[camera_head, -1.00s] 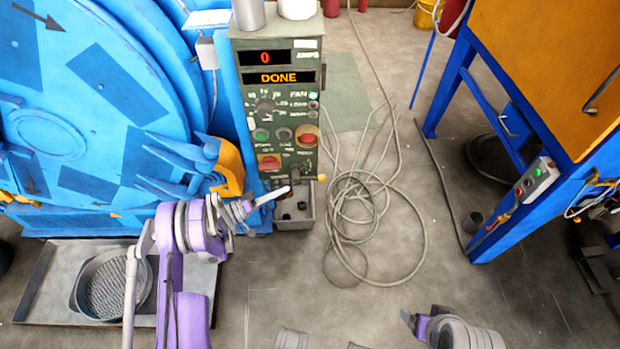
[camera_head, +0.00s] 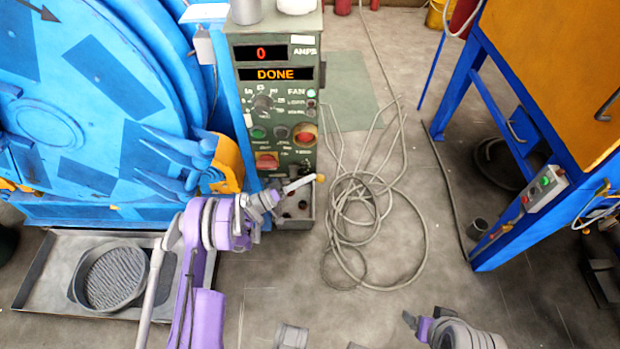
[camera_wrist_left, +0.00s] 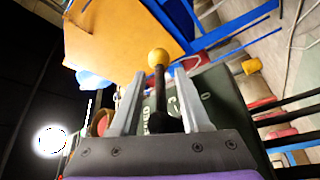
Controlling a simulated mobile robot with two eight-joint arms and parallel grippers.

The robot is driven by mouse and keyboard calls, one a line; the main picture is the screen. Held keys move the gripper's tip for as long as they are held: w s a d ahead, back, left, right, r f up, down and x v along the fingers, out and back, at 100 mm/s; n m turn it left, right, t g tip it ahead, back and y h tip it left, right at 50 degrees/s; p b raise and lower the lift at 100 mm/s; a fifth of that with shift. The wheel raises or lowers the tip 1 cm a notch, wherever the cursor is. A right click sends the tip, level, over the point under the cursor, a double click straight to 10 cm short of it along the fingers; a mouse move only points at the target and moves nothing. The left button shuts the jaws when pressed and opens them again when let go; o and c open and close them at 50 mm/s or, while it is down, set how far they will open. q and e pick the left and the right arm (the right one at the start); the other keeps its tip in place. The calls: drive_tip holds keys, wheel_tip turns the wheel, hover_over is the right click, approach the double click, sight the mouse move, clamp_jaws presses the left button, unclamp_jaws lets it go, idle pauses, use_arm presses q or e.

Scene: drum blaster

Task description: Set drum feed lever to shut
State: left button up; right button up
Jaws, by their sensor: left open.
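The drum feed lever appears to be the one with the yellow ball knob (camera_head: 320,178) at the lower right edge of the green control cabinet (camera_head: 276,110). In the left wrist view its yellow knob (camera_wrist_left: 158,57) and dark shaft (camera_wrist_left: 160,98) stand between the two fingers. My left gripper (camera_head: 298,184) is open around the lever, with a gap on both sides and the knob beyond the fingertips. A pale finger hides part of the lever in the head view. My right gripper (camera_head: 412,322) is low in the head view, far from the lever; its jaws are unclear.
The blue drum machine (camera_head: 75,110) stands left of the cabinet. A grey box (camera_head: 294,212) sits below the cabinet. Coiled cables (camera_head: 375,230) lie on the floor to the right. A blue frame with an orange panel (camera_head: 550,75) stands further right. The cabinet display reads DONE.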

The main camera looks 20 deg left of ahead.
use_arm(q)
drive_tip(key=shift+w+d+r, duration=0.1)
drive_tip(key=shift+w+d, duration=0.25)
drive_tip(key=shift+d, duration=0.1)
clamp_jaws()
drive_tip(key=shift+s+d, duration=0.1)
drive_tip(key=shift+d, duration=0.1)
idle(1.0)
